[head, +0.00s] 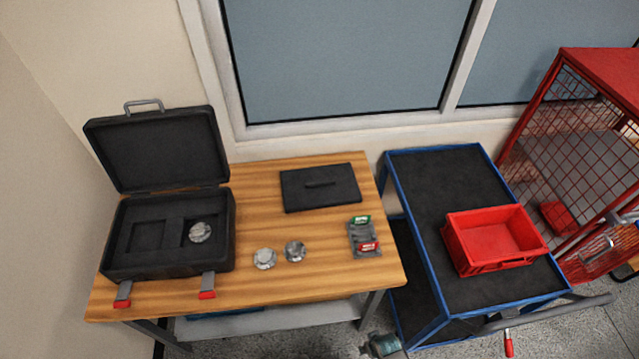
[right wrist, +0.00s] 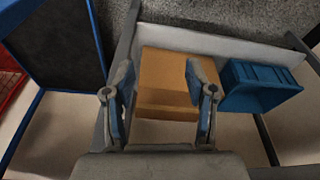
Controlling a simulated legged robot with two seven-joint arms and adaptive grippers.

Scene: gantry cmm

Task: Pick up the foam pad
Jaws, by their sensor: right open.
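The foam pad (head: 306,198) appears to be the flat black rectangle with a dark raised grip in its middle. It lies flat on the back right of the wooden table (head: 330,275) in the head view, with nothing on it. My right gripper (right wrist: 162,90) is open and empty in the right wrist view, its blue-padded fingers apart. In the head view only part of it (head: 384,345) shows at the bottom edge, in front of the table and well away from the pad. My left gripper is not in view.
An open black case (head: 222,250) with a round metal part (head: 200,232) stands on the left. Two metal parts (head: 265,258) and a grey holder (head: 362,238) lie in front of the pad. A cart (head: 415,185) carries a red bin (head: 475,258). Below are a cardboard box (right wrist: 165,75) and blue bin (right wrist: 258,88).

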